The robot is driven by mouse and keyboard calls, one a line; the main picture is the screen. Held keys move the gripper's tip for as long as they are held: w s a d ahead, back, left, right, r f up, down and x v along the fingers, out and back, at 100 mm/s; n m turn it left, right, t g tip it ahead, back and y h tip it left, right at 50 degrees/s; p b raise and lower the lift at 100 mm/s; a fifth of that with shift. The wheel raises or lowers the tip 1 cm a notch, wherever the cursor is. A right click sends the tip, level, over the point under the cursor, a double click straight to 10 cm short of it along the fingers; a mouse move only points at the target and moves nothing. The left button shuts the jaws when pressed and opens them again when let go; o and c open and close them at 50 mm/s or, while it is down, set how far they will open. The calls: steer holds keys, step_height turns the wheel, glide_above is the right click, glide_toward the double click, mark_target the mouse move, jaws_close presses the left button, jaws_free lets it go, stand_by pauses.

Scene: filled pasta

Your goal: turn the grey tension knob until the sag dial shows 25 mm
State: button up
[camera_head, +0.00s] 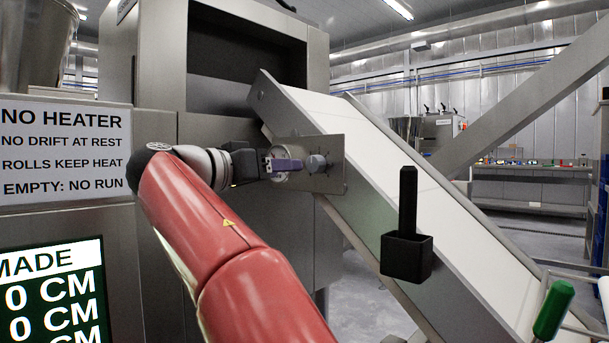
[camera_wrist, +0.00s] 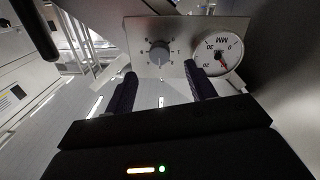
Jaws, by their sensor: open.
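The grey tension knob (camera_head: 318,163) sits on a metal plate (camera_head: 333,180) beside the conveyor. It also shows in the wrist view (camera_wrist: 159,54), with a printed scale around it. The round white sag dial (camera_wrist: 230,52), marked MM, is right of the knob in the wrist view and looks rotated. Its red needle is visible, but I cannot read its value surely. The knob lies ahead between the finger directions; no contact shows.
A white sloping conveyor (camera_head: 400,185) runs down to the right behind the plate. A black box with an upright handle (camera_head: 406,256) hangs at its near side. A green-handled lever (camera_head: 553,310) stands at lower right. A notice sign (camera_head: 62,155) and green-black display (camera_head: 52,295) are at left.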

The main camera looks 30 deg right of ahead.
mark_target(311, 166)
steer(key=x, duration=0.7)
steer(key=shift+w+d+r, duration=0.1)
steer(key=shift+d+r, duration=0.05)
steer(key=shift+d, duration=0.25)
steer(key=c, duration=1)
